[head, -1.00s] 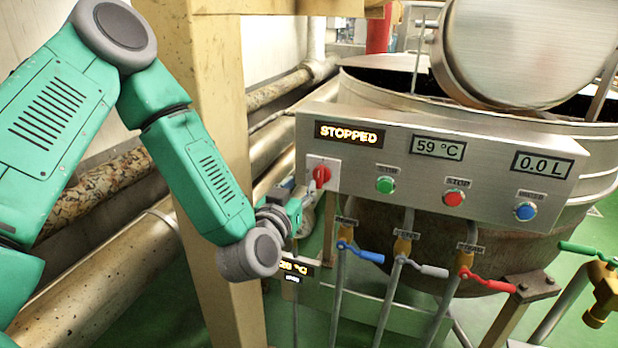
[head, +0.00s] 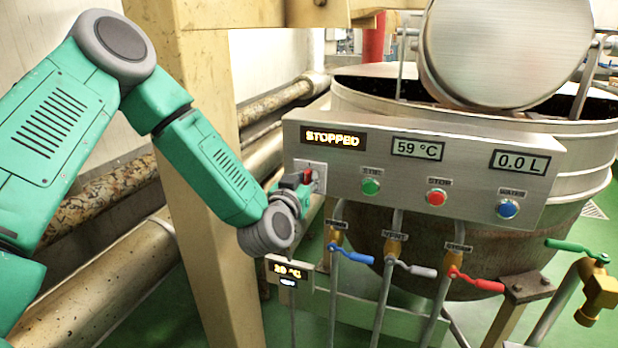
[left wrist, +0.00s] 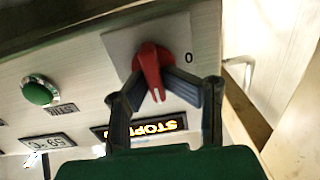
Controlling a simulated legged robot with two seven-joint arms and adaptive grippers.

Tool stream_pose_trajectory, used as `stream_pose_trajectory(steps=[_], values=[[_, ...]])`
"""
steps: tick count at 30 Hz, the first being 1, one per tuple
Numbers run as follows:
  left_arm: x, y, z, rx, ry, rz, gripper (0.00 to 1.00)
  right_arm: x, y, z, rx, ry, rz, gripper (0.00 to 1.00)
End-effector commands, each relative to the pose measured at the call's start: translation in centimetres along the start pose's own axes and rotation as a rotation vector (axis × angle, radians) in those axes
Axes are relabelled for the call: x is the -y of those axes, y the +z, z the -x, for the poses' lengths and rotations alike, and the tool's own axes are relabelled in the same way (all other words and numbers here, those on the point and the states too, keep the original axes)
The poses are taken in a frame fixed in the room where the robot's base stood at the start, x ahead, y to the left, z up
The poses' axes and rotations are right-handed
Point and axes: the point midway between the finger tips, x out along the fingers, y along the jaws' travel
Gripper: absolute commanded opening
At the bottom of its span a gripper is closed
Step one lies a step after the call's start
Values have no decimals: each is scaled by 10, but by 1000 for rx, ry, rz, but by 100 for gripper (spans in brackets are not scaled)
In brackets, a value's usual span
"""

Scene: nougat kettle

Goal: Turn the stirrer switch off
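The red rotary stirrer switch (head: 308,176) sits on a pale plate at the left end of the steel control panel (head: 470,165). In the left wrist view the red knob (left wrist: 152,70) has a "0" mark to its right, and its long handle runs roughly up and down in the picture. My left gripper (head: 298,181) is at the switch. In the left wrist view its two dark fingers (left wrist: 154,77) close in on both sides of the knob and seem to touch it. The display (head: 333,138) above the switch reads STOPPED. My right gripper is not in view.
Green (head: 370,187), red (head: 437,198) and blue (head: 508,209) buttons line the panel to the right. Valves with blue (head: 352,254), grey (head: 417,268) and red (head: 476,281) handles stand below. A beige post (head: 195,180) is behind my left arm.

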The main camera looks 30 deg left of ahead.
Motion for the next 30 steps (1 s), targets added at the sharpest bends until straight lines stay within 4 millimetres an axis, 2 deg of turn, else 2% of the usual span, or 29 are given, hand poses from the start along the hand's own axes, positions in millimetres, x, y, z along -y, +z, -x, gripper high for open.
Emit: stream_pose_trajectory(steps=[1,20,30], values=[[-13,-6,1,-10,37,9,0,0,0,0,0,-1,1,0],[-10,-8,-2,-18,35,20,0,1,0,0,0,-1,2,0],[-6,-8,-3,-18,31,153,0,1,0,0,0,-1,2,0]])
